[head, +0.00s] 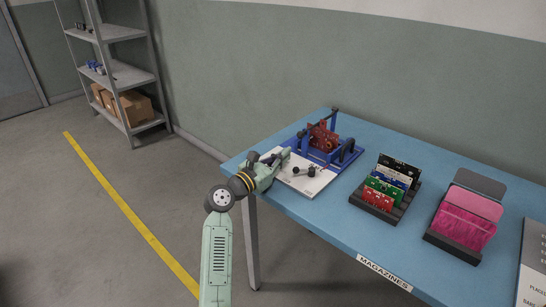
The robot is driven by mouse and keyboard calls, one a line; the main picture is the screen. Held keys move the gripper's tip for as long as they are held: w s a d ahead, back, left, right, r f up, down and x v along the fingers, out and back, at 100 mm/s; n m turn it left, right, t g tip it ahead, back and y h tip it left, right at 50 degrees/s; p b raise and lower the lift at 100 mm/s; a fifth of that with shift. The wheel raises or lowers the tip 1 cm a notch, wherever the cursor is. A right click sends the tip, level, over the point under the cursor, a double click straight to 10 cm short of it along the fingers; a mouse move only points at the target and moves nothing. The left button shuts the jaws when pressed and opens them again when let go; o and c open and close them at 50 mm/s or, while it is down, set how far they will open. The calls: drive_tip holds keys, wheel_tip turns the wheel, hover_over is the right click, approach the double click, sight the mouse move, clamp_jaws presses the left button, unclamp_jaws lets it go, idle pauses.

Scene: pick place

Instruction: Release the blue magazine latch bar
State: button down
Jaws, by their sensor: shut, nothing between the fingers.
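A blue magazine (314,157) stands at the far left part of the blue table. It holds reddish-brown parts (322,137). A dark bar (318,124) runs across its top by a blue upright post (335,118); it looks like the latch bar, but it is small here and I cannot tell its latch state. My gripper (285,154) is shut and empty, over the table's left end, just left of the magazine's near side. I cannot tell whether it touches the magazine.
A white sheet (318,181) with a small dark part (304,171) lies in front of the magazine. To the right are a black rack (378,211) of coloured boards and a dark holder (451,244) of pink sheets. A "MAGAZINES" label (384,272) marks the table's front edge.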

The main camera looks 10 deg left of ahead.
drive_tip(key=shift+p+x, duration=0.4)
drive_tip(key=shift+x, duration=1.65)
drive_tip(key=shift+a+r, duration=0.15)
drive_tip(key=shift+r, duration=0.05)
